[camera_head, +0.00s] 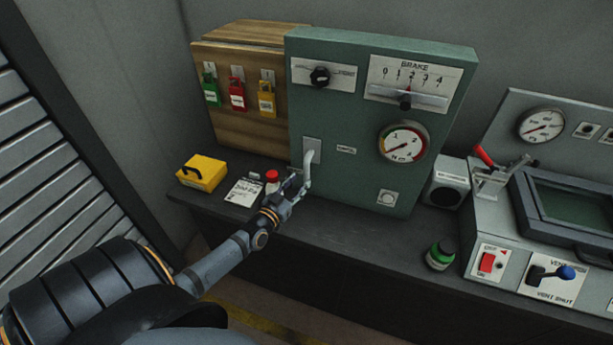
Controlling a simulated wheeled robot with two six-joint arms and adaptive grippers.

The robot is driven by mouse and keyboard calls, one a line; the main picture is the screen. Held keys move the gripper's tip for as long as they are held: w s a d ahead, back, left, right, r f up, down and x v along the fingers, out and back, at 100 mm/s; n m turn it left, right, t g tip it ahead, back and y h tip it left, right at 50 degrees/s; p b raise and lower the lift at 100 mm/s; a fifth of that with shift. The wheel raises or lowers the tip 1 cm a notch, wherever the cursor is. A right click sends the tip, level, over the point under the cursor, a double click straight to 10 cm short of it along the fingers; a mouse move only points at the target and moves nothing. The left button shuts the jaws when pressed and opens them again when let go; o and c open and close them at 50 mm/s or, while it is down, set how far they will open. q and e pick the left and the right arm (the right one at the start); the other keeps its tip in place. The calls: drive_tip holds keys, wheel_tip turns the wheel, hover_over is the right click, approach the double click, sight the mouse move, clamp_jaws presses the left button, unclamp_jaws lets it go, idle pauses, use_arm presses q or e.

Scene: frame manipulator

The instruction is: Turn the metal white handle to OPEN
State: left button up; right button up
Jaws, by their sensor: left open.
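The white metal handle (310,165) is on the lower left of the green control box (330,115), on a light plate. It hangs down from its mount. My left gripper (296,184) is at the handle's lower end, with its fingers apart. I cannot tell whether the fingers touch the handle. A small label (346,150) sits to the right of the handle, too small to read. My right gripper is not in view.
The desk (345,232) is clear between.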

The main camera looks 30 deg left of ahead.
sight(305, 176)
use_arm(q)
drive_tip(key=w+b, duration=0.1)
drive_tip(key=w, duration=0.4)
drive_tip(key=shift+a+f+b, duration=0.1)
drive_tip(key=shift+f+b, duration=0.1)
drive_tip(key=shift+b, duration=0.2)
drive_tip(key=shift+w+r, duration=0.1)
drive_tip(key=shift+w, duration=0.25)
drive_tip(key=shift+c, duration=0.4)
clamp_jaws()
